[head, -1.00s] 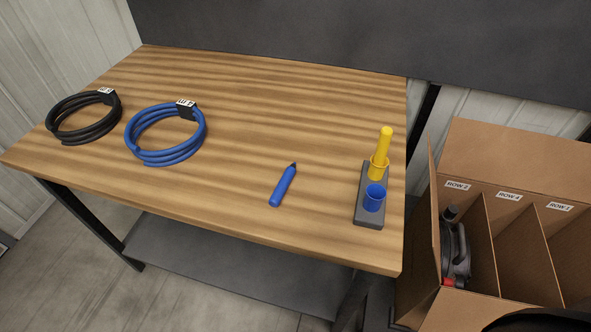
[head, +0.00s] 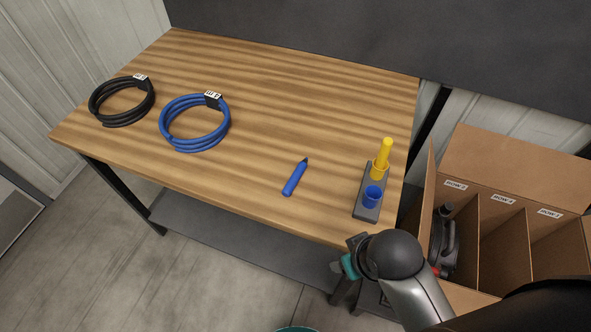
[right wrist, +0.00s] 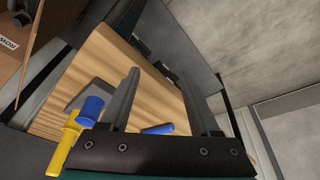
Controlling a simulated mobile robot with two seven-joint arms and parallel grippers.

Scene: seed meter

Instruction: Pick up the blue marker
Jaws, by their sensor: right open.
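The blue marker (head: 295,178) lies on the wooden table near its front edge, dark tip pointing away. In the right wrist view the blue marker (right wrist: 158,129) shows between the fingers, partly hidden behind the gripper's body. My right gripper (right wrist: 168,82) is open and empty; in the head view its arm comes in at the lower right, in front of the table's front right corner and apart from the marker. My left gripper is in neither view.
A grey holder (head: 362,208) right of the marker has an empty blue cup (head: 372,196) and a yellow marker (head: 385,152) standing upright. A blue coil (head: 163,128) and a black coil (head: 92,105) lie left. A divided cardboard box (head: 478,235) stands right of the table.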

